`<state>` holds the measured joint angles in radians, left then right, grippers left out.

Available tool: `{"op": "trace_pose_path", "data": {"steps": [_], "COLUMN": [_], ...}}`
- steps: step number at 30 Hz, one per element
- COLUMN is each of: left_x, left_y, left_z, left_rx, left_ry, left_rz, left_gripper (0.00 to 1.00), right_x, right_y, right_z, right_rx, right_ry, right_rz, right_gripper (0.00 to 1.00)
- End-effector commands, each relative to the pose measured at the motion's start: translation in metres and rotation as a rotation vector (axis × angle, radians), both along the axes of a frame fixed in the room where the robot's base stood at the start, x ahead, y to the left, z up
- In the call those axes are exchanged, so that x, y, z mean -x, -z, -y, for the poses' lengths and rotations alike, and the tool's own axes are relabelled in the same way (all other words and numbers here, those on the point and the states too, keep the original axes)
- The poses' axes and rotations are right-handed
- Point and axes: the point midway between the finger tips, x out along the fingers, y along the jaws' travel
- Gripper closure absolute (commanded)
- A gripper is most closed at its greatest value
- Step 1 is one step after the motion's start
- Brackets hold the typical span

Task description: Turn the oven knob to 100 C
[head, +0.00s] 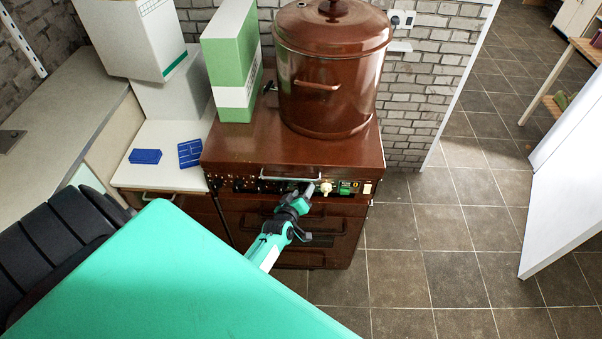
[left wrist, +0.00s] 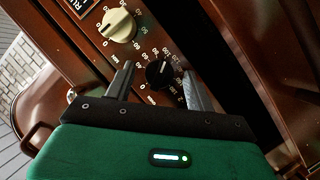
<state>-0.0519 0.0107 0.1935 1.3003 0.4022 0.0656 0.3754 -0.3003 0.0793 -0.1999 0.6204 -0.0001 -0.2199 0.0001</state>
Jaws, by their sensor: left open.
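The brown oven (head: 290,150) stands against the brick wall, with a row of knobs along its front panel. In the left wrist view a black knob (left wrist: 159,73) with a numbered dial sits between the fingertips of my left gripper (left wrist: 158,78). The fingers are open, one on each side of the knob, with gaps visible. A cream knob (left wrist: 118,25) with its own dial is above and to the left. In the head view my left gripper (head: 306,190) is at the panel and hides part of it. The black knob's exact setting is too small to read.
A large brown pot (head: 332,75) and a green and white box (head: 231,60) stand on the oven. Blue items (head: 146,156) lie on the white counter to the left. A handle bar (head: 290,178) runs above the knobs. Tiled floor is clear at right.

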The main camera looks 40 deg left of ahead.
Motion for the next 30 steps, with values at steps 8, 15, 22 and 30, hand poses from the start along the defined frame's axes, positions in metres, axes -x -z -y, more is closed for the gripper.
{"op": "trace_pose_path", "data": {"steps": [8,15,22,30], "left_x": [0.020,0.062,0.101,0.126], "left_y": [-0.003,-0.014,-0.025,-0.033], "left_z": [0.005,0.014,0.023,0.029], "left_rx": [0.001,0.001,0.000,0.000], "left_ry": [0.000,-0.002,-0.001,0.000], "left_rz": [0.000,-0.001,-0.001,-0.001], "left_gripper": [0.45,0.45,0.45,0.45], "right_x": [0.000,0.000,0.000,0.000], "right_y": [0.004,0.011,0.019,0.024], "right_z": [0.000,0.000,0.000,0.000], "right_rx": [0.000,0.000,0.000,0.000], "right_ry": [0.000,0.000,0.000,0.000], "right_rz": [0.000,0.000,-0.001,-0.001], "right_gripper": [0.24,0.24,0.24,0.24]}}
